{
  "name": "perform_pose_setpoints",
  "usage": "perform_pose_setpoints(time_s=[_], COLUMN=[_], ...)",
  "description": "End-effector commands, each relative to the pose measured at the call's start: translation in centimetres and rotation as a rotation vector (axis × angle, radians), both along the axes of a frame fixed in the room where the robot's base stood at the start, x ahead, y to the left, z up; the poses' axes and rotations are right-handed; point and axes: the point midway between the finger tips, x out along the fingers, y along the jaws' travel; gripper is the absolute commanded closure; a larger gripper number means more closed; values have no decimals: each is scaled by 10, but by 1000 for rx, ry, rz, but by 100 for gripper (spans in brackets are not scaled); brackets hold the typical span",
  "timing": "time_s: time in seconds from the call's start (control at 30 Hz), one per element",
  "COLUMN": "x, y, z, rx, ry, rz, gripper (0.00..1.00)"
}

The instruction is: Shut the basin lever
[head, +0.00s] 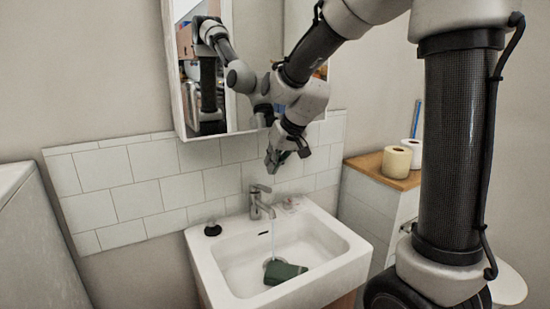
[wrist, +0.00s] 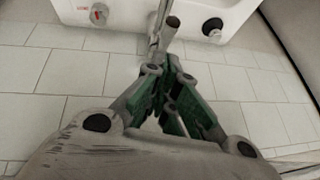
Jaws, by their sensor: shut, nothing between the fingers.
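The chrome basin tap (head: 258,207) stands at the back rim of the white sink (head: 352,250), with its lever (head: 261,188) on top. The lever looks raised. A thin pale-blue stream of water (head: 274,240) runs from the spout into the basin. My gripper (head: 273,164) is shut and empty, above the tap and slightly to its right, apart from it in the head view. In the wrist view, my gripper's green-padded fingers (wrist: 168,75) point towards the tap (wrist: 163,25). The exact gap between fingertips and lever is hard to tell there.
A dark green object (head: 285,272) lies in the basin. A black round item (head: 213,230) sits on the left rim and a small red-and-white item (wrist: 98,14) on the other side. A mirror cabinet (head: 205,75) hangs above. Toilet rolls (head: 397,161) stand on a wooden-topped cabinet at right.

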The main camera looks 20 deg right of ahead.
Motion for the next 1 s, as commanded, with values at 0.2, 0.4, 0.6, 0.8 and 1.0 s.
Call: perform_pose_setpoints(time_s=[0.2,0.4,0.6,0.8,1.0], x=[16,22,23,21,10], y=[8,11,12,11,11], z=[-31,-42,-43,-46,-63], rx=[1,0,0,1,-1], ry=[2,0,-1,1,4], rz=[1,1,1,1,1], gripper=[100,100,100,100,100])
